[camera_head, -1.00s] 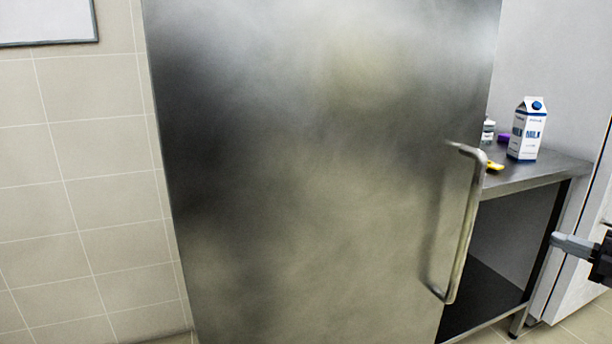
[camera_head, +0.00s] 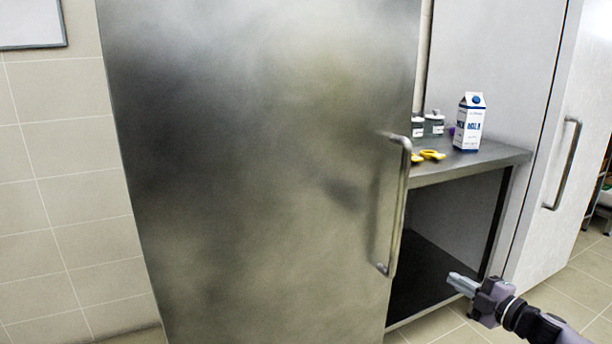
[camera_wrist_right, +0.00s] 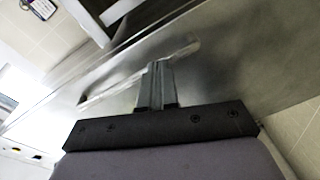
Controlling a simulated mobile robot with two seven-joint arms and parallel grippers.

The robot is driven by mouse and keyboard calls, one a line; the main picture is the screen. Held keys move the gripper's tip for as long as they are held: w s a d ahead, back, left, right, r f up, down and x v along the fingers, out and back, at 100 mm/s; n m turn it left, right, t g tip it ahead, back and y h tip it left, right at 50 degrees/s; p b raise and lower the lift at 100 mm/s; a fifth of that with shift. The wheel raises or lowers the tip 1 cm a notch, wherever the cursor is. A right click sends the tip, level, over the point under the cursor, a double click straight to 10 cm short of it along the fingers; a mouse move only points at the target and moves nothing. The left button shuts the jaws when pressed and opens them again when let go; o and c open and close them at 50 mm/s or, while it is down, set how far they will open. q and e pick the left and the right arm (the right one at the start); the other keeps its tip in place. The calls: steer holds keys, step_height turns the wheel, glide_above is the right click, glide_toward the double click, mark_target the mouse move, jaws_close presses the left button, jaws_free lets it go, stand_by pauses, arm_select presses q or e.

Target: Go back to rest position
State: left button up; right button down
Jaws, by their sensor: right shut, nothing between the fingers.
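My right gripper (camera_head: 462,285) is at the lower right of the head view, in front of the steel table's open lower part. Its fingers are together and hold nothing. In the right wrist view the shut fingers (camera_wrist_right: 156,85) point toward a large steel door, whose surface (camera_wrist_right: 235,70) fills much of that picture. The door (camera_head: 260,170) stands large in the middle of the head view, with a vertical bar handle (camera_head: 400,205) at its right edge. My gripper is apart from the handle, to its right and below. My left gripper is not in view.
A steel table (camera_head: 475,163) behind the door carries a milk carton (camera_head: 469,122), small jars (camera_head: 434,123) and a yellow object (camera_head: 431,155). A white cabinet with a handle (camera_head: 566,165) stands at the right. Tiled floor (camera_head: 555,300) shows at the lower right.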

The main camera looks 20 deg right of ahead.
steer(key=s+a+f+m+g+h, duration=0.25)
steer(key=s+a+f+m, duration=0.3)
steer(key=a, duration=0.35)
steer(key=s+a+f+m+g+h, duration=0.2)
steer(key=s+a+f+m+g, duration=0.15)
steer(key=s+a+f, duration=0.4)
steer(key=s+a+r+m+g, duration=0.2)
steer(key=s+a+m+g, duration=0.15)
steer(key=s+a, duration=0.4)
steer(key=s+a+r+m+g, duration=0.2)
steer(key=s+a+m+g, duration=0.15)
steer(key=s, duration=0.75)
steer(key=w+a+f+n+t+y, duration=0.2)
steer(key=w+a+f+t+y, duration=0.3)
steer(key=w, duration=0.3)
arm_select(q)
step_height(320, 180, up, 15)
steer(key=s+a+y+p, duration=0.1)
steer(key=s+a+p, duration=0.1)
steer(key=p, duration=1.8)
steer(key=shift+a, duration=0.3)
arm_select(e)
step_height(320, 180, up, 15)
steer(key=s+d+t+h, duration=0.1)
steer(key=d+h, duration=0.1)
steer(key=shift+s+t, duration=0.3)
steer(key=shift+d+r, duration=0.1)
